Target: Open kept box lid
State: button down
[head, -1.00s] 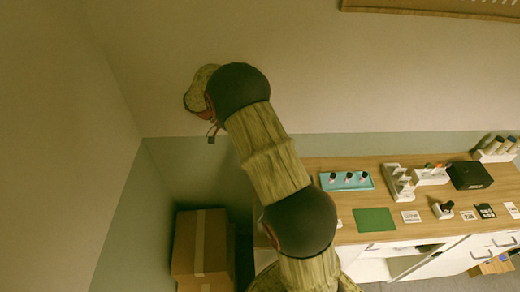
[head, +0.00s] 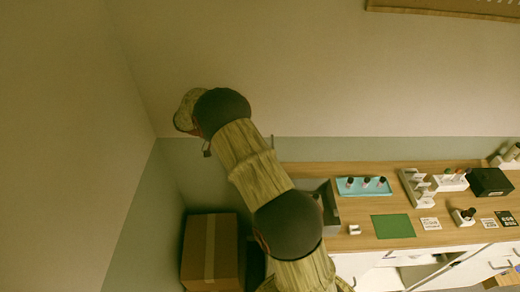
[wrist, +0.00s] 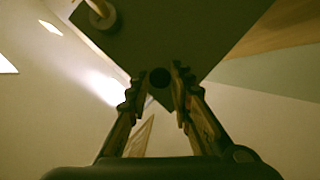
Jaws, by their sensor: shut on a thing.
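In the wrist view my gripper (wrist: 159,84) has its two fingers close around a small dark round knob. Behind the fingertips is a dark flat panel (wrist: 165,45), which looks like a lid; a pale round fitting (wrist: 100,15) sits near its upper left edge. In the head view the gripper is mostly hidden by my own wrist. A grey box (head: 333,210) stands at the left end of the wooden counter (head: 440,215), partly hidden behind my arm. Its inside and top are not clear.
A blue tray (head: 362,187) with dark-capped bottles, a green mat (head: 393,226), a white rack (head: 415,188) and a black box (head: 490,182) are on the counter. The wall rises close behind my arm.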

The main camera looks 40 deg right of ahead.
jog(key=shift+f, duration=0.15)
jog(key=c, duration=1.6)
grip_release()
